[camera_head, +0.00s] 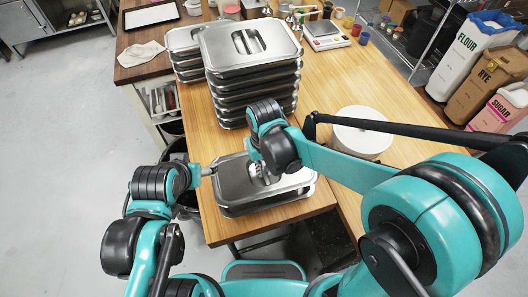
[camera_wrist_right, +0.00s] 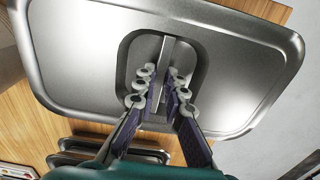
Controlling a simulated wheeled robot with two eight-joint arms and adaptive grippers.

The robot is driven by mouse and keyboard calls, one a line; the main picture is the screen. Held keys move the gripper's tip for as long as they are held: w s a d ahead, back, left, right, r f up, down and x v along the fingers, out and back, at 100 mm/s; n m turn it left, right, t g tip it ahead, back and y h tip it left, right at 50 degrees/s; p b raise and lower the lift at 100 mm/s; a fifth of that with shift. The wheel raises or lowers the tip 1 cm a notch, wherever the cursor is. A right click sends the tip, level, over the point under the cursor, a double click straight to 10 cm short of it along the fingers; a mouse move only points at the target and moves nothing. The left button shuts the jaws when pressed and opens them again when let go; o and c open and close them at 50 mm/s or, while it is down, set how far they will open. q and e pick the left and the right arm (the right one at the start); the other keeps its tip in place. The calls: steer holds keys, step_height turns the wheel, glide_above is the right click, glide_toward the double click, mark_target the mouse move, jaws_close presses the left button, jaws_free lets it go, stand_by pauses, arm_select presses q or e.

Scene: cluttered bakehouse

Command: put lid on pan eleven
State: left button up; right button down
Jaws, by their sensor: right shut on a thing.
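A steel lid (camera_head: 231,183) with a recessed handle lies over a shallow steel pan (camera_head: 272,204) at the table's front edge. I cannot tell whether the lid is fully seated. My right gripper (camera_head: 262,176) is shut on the lid's handle, and its wrist hides part of the lid. In the right wrist view the two fingers (camera_wrist_right: 165,82) close on the handle bar from both sides; the lid (camera_wrist_right: 85,65) fills most of the view. My left gripper (camera_head: 208,171) is at the lid's left edge; its fingers are too small to read.
A tall stack of lidded steel pans (camera_head: 252,85) stands just behind, with a second stack (camera_head: 186,52) at its back left. A white round tub (camera_head: 362,132) stands to the right. A scale (camera_head: 326,35) and small jars are farther back. Table front is close.

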steer(key=shift+s+f, duration=0.15)
steer(key=shift+f, duration=0.15)
steer(key=shift+f+b, duration=1.8)
steer(key=shift+f, duration=0.3)
steer(key=shift+s, duration=0.15)
steer(key=shift+f+b, duration=1.6)
stand_by(0.3)
steer(key=c, duration=1.2)
jaws_free()
steer(key=shift+r, duration=0.2)
